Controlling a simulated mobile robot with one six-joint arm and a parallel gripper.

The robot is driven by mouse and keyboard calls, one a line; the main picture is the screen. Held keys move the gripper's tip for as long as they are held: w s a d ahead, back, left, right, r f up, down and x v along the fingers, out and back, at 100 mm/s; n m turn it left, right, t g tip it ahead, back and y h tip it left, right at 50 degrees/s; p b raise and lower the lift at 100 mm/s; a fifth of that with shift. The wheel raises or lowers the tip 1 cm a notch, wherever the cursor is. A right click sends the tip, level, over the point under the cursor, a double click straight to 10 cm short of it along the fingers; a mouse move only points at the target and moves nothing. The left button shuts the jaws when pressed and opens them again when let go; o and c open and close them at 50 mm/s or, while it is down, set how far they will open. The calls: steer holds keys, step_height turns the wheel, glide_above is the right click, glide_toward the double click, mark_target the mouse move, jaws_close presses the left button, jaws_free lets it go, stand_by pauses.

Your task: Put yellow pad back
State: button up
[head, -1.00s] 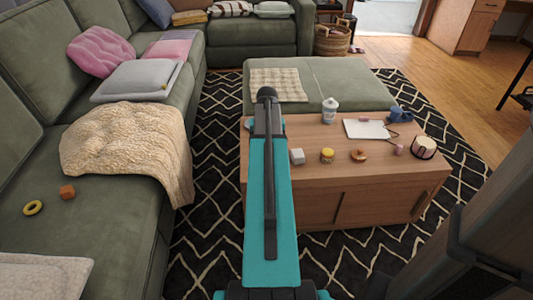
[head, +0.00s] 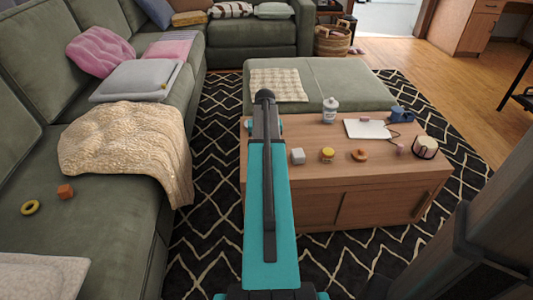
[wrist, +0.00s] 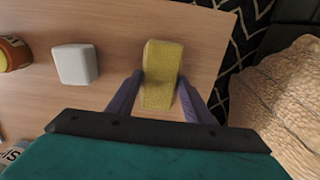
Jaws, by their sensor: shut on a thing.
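The yellow pad (wrist: 160,75), a small block with a rough sponge-like face, shows in the wrist view between the two fingers of my gripper (wrist: 161,92). My gripper is shut on it, a finger along each side. Behind the pad is the wooden top of the coffee table (wrist: 110,18), near its edge. I cannot tell whether the pad touches the tabletop. In the head view my arm hides the pad and the fingers; the coffee table (head: 345,172) is partly behind the arm.
A pale cube (head: 298,156), a yellow-lidded jar (head: 328,155), a doughnut (head: 359,155), a white bottle (head: 330,110), a blue mug (head: 400,114) and a candle (head: 424,147) stand on the table. The sofa with a beige blanket (head: 125,150) is left. Patterned rug lies between.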

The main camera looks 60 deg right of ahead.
steer(key=shift+f, duration=0.4)
steer(key=shift+f, duration=0.1)
steer(key=o, duration=1)
step_height(320, 180, up, 12)
steer(key=p, duration=0.3)
stand_by(0.5)
